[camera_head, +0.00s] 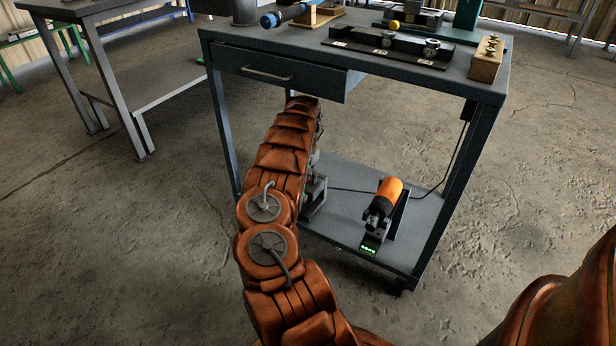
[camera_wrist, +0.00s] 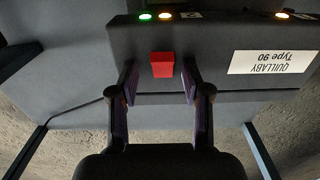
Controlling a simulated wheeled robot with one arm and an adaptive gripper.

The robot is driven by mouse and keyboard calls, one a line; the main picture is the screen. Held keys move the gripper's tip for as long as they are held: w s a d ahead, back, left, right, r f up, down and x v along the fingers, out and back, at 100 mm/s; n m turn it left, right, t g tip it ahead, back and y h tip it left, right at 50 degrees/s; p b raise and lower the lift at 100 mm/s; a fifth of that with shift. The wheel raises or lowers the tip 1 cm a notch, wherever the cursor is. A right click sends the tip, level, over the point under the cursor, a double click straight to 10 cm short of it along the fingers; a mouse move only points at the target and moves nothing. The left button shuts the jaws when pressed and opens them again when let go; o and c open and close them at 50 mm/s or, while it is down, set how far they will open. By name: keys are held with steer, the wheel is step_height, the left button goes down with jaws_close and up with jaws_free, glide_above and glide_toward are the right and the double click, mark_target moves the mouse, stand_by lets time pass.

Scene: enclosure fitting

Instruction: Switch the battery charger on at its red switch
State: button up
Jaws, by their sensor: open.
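In the wrist view the battery charger (camera_wrist: 215,50) is a dark grey box with an upside-down label reading "QUILLABY Type 90". Its red switch (camera_wrist: 162,65) is a small red block on the face towards me. My gripper (camera_wrist: 160,75) is open, with one finger on each side of the switch. Gaps show between the fingers and the switch. A green light and two orange lights glow along the box's edge. I cannot tell which way the switch is set. In the head view my arm hides most of the gripper and the charger.
An orange and black tool (camera_head: 384,200) stands on the lower shelf (camera_head: 330,240), with green lights at its front. A dark cable (camera_head: 352,191) crosses the shelf. The bench's drawer (camera_head: 280,75) is partly open above my arm. A label (camera_wrist: 272,62) is right of the switch.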

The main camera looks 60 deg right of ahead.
steer(key=shift+h, duration=0.3)
steer(key=shift+a+r+h, duration=0.1)
steer(key=shift+a+h, duration=0.05)
steer(key=shift+h, duration=0.25)
steer(key=shift+p, duration=0.45)
